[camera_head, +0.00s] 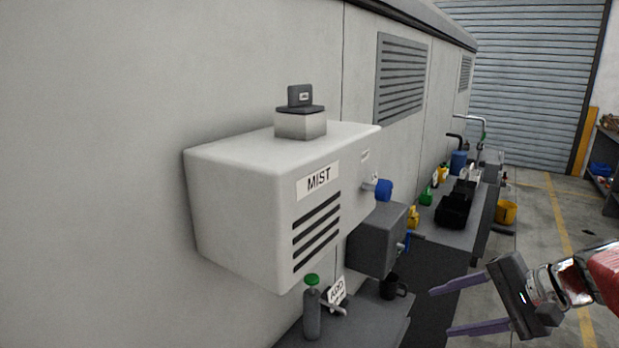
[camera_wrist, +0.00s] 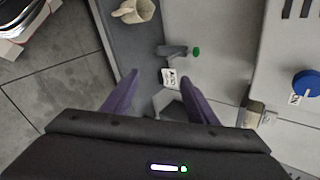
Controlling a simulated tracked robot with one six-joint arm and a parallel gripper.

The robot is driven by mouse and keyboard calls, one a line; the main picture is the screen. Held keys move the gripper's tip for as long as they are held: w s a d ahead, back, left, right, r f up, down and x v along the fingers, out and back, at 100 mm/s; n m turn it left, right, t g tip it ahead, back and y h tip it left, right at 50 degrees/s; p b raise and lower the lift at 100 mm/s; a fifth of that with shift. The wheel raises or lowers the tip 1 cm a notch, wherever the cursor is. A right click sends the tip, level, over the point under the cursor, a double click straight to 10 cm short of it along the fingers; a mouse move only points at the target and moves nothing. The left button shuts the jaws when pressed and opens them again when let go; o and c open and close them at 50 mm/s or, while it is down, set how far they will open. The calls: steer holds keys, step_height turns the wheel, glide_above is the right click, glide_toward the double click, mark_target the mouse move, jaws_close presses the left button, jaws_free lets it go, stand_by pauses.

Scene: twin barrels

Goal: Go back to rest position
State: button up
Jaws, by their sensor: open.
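My gripper (camera_head: 440,311) is at the lower right of the head view, its two purple fingers spread apart and pointing left. Nothing is between the fingers there. In the wrist view my gripper (camera_wrist: 157,90) shows both fingers apart, with a small white label beyond them. My gripper is clear of the wall unit and the bench in the head view.
A white box marked MIST (camera_head: 250,190) juts from the wall. Below it, a bench holds a green-capped bottle (camera_head: 312,310) and a dark mug (camera_head: 392,287). A long bench (camera_head: 455,238) with black bins runs behind. Open floor (camera_head: 540,235) lies at the right.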

steer(key=s+a+f+n+g+h, duration=0.4)
steer(key=s+f+h, duration=0.3)
steer(key=s, duration=0.4)
steer(key=s+a+r+n+t, duration=0.2)
steer(key=s+a+n+t, duration=0.1)
steer(key=a+n, duration=0.3)
steer(key=shift+s+a+r+n+t+h, duration=0.3)
steer(key=shift+s+a+h, duration=0.1)
steer(key=shift+s+a, duration=0.15)
stand_by(0.3)
